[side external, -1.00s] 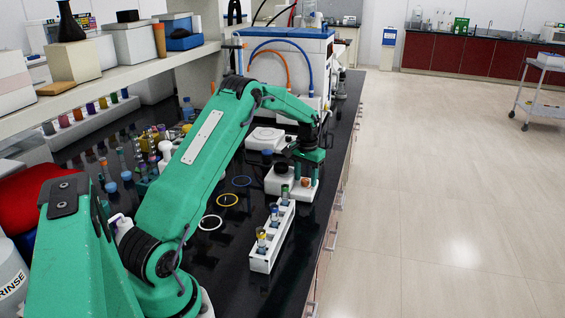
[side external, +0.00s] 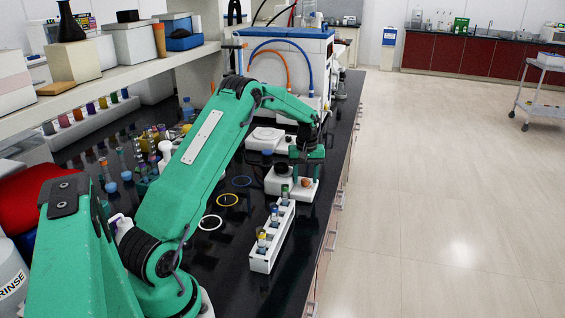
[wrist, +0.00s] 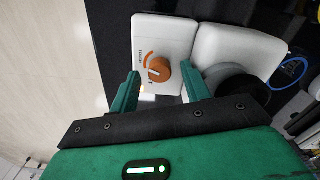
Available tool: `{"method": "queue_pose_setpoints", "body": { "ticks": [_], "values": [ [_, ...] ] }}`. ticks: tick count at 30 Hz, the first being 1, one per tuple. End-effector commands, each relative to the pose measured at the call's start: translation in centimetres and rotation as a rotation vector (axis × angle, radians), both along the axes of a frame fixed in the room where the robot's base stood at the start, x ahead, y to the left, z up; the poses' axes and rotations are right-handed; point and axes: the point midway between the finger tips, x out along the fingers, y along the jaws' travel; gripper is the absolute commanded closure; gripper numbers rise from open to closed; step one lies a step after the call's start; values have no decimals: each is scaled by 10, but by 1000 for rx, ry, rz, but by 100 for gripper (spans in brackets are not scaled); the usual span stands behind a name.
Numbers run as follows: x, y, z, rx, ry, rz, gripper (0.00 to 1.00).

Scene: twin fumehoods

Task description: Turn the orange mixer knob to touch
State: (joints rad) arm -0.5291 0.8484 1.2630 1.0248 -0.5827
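The white mixer (side external: 277,187) sits on the black bench, beyond the white tube rack. Its orange knob (side external: 305,183) shows on its right part, below my gripper (side external: 307,162). In the wrist view, the orange knob (wrist: 159,70) is on the white control face (wrist: 160,28), with a pale pointer line, an orange arc and small print beside it. My gripper (wrist: 161,72) is open, with one green finger on each side of the knob in that view. Gaps show between fingers and knob. The mixer's dark round top (wrist: 237,82) is right of the knob.
The white rack (side external: 272,240) with several capped vials stands in front of the mixer. White, yellow and blue rings (side external: 242,181) lie to the left. A white device (side external: 265,138) and a blue-topped machine (side external: 285,70) stand behind. The bench edge is close on the right.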

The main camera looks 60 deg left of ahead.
Motion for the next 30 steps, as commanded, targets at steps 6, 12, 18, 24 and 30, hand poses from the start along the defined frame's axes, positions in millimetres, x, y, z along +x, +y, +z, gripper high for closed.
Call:
{"method": "queue_pose_setpoints", "body": {
  "ticks": [6,12,18,24,30],
  "values": [
    [-4,-4,-8,-10,19,144,54],
    [-4,-4,-8,-10,19,279,54],
    [-4,-4,-8,-8,18,414,54],
    [-4,-3,-5,-6,12,549,54],
    [-2,-2,27,-4,5,548,54]
  ]
}}
